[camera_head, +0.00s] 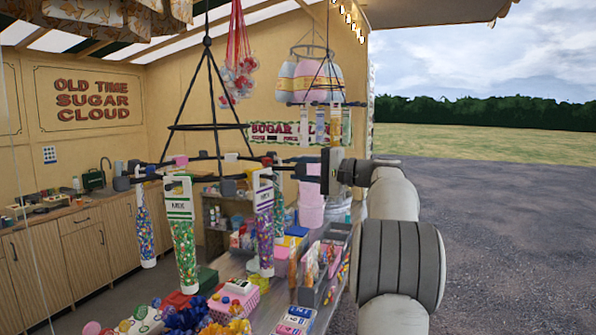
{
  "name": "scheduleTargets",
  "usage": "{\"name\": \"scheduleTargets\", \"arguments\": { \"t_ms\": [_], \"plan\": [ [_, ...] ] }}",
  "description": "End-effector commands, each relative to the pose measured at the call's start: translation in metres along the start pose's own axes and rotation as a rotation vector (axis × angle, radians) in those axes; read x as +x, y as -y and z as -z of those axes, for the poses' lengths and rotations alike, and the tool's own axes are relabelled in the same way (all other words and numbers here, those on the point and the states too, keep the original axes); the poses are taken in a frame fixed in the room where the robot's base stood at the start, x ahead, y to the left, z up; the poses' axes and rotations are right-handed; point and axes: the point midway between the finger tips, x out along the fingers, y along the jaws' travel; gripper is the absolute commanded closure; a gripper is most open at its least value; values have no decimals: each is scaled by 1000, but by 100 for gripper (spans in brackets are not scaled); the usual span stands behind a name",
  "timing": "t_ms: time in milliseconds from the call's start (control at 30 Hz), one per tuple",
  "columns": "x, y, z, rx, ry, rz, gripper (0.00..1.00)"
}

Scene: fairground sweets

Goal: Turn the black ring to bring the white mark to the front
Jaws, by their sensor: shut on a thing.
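The black ring (207,158) hangs level under a black frame of rods, with several candy tubes hanging from it. A long tube of green and mixed sweets (184,240) hangs at its front, a purple one (264,225) at front right and a blue one (145,230) at left. A small white block (231,157) shows on the ring's far side; I cannot tell surely that it is the white mark. My gripper (276,168) reaches in from the right and is shut at the ring's right side. The exact grip is small and partly hidden.
A second hanging rack (335,104) with tubes is behind my gripper. Below is a counter crowded with sweets, a pink basket (236,300) and a grey divided tray (313,294). Wooden cabinets (60,255) stand at left. Open gravel (510,230) lies to the right.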

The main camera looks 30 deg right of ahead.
Motion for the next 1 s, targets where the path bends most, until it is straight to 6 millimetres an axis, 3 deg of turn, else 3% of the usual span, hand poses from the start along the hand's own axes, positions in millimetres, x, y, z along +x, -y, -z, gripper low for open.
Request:
{"name": "scheduleTargets", "arguments": {
  "t_ms": [600, 933, 967, 1000],
  "plan": [
    [21, -1, 51, 0, -1, 0, 80],
    [23, -1, 56, 2, -1, -1, 80],
    [23, -1, 56, 2, -1, -1, 70],
    [23, -1, 56, 2, -1, -1, 67]
  ]
}}
